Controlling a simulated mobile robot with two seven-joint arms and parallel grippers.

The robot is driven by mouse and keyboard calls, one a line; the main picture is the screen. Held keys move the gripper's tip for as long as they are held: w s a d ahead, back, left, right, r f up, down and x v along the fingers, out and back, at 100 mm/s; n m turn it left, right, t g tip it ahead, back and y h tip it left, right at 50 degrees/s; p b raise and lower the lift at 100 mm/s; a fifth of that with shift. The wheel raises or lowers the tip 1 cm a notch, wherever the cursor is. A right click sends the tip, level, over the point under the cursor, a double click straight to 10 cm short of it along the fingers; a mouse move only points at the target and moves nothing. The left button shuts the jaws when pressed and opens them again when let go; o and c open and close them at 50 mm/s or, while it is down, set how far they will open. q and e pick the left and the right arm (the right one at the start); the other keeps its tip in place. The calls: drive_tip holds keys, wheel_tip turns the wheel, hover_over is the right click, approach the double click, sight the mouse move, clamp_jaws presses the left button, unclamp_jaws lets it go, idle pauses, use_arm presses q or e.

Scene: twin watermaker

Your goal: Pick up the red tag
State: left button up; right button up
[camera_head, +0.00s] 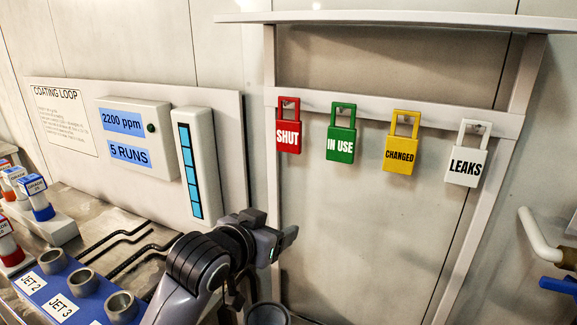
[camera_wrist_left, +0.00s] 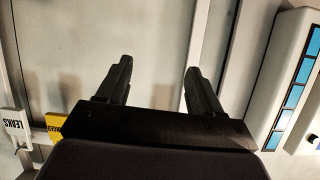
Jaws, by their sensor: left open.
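The red tag (camera_head: 288,135), marked SHUT, hangs at the left end of a white rail in the head view. A green tag (camera_head: 341,143) marked IN USE, a yellow tag (camera_head: 399,153) marked CHANGED and a white tag (camera_head: 465,165) marked LEAKS hang to its right. My left gripper (camera_head: 290,236) is below the red tag and apart from it. In the left wrist view its two fingers (camera_wrist_left: 157,75) stand wide apart with nothing between them. The yellow tag (camera_wrist_left: 56,125) and white tag (camera_wrist_left: 17,128) show there at the left edge; the red tag does not. My right gripper is not seen.
A panel with a 2200 ppm display box (camera_head: 138,140) and a blue-lit bar gauge (camera_head: 195,165) stands left of the rail frame. A blue holder (camera_head: 75,290) with metal cups is at the lower left. The wall below the tags is clear. A pipe (camera_head: 545,240) is at right.

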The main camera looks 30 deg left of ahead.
sight(288, 132)
use_arm(q)
drive_tip(key=w+r+t, duration=0.1)
drive_tip(key=r, duration=0.4)
drive_tip(key=w+a+r+t, duration=0.1)
drive_tip(key=w+r+t, duration=0.1)
drive_tip(key=r, duration=0.3)
drive_tip(key=w+r+t, duration=0.1)
drive_tip(key=r, duration=0.3)
drive_tip(key=shift+w+a+r+n+y, duration=0.2)
drive_tip(key=shift+a+r+n+y, duration=0.1)
drive_tip(key=shift+a+r+n, duration=0.1)
drive_tip(key=shift+w+r, duration=0.2)
drive_tip(key=shift+w, duration=0.1)
drive_tip(key=w+p, duration=0.1)
drive_tip(key=w, duration=0.4)
drive_tip(key=shift+d+p, duration=0.1)
drive_tip(key=shift+p, duration=0.2)
drive_tip(key=shift+w, duration=0.75)
drive_tip(key=c, duration=0.7)
